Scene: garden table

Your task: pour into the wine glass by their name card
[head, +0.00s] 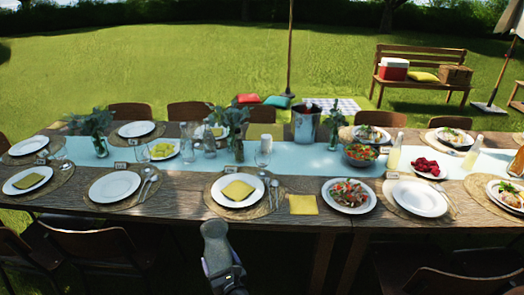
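Stemmed glasses (60,153) stand at the left end of the table, and more clear glasses (262,155) stand near its middle. Small name cards lie by the settings, one at the front left (120,166) and one at the front right (392,175); their writing is too small to read. A metal bucket (305,128) at the table's middle has dark tops showing in it. Two bottles of pale yellow liquid (394,153) (472,154) stand to the right. Part of my arm shows at bottom centre; my gripper does not show.
Plates (115,186) on woven mats line the wooden table, with a pale runner (320,161) along it. Vases of greenery (236,148), a salad bowl (360,155) and a plate of red food (427,168) crowd the middle. Chairs (95,245) stand along the near side.

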